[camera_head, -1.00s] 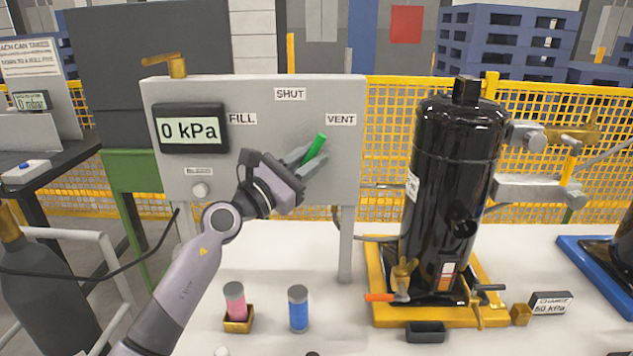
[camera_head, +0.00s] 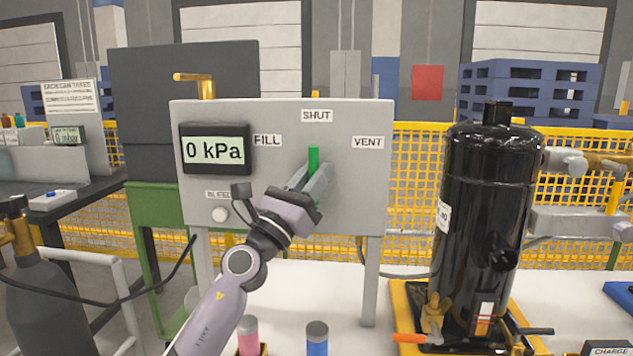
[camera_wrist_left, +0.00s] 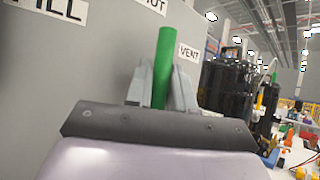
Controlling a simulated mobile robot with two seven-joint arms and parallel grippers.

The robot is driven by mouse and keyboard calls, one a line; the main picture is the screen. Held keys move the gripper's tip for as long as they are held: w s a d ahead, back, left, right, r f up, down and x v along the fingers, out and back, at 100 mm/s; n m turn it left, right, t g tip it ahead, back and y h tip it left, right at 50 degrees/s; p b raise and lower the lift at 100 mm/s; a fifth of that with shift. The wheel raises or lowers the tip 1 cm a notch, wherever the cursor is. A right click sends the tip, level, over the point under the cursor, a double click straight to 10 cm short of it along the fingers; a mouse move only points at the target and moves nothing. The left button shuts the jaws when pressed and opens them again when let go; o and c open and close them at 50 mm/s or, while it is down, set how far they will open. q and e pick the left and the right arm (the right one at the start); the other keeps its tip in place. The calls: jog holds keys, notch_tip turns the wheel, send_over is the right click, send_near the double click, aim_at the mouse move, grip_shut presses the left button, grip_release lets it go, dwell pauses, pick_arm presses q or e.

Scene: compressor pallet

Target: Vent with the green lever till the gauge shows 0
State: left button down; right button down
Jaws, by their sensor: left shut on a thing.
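The green lever (camera_head: 313,161) is on the grey panel (camera_head: 350,195) and points straight up, toward the SHUT label (camera_head: 317,116). My left gripper (camera_head: 311,182) is shut on the lever, which also shows between the fingers in the left wrist view (camera_wrist_left: 163,66). The FILL label (camera_head: 267,141) is to the lever's left and the VENT label (camera_head: 368,142) to its right. The gauge (camera_head: 215,149) on the panel reads 0 kPa. My right gripper is not in view.
A black compressor (camera_head: 487,215) stands on a yellow pallet to the right of the panel. A pink-bodied cylinder (camera_head: 248,335) and a blue one (camera_head: 317,340) stand on the white table below. A dark gas bottle (camera_head: 45,290) is at left. A bleed knob (camera_head: 221,214) sits under the gauge.

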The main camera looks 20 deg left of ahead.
pick_arm(q)
jog(key=c, duration=1.3)
grip_release()
jog(key=shift+c, duration=0.2)
jog(key=shift+s+f, duration=0.1)
jog(key=b+v, duration=0.1)
jog(key=v, duration=0.6)
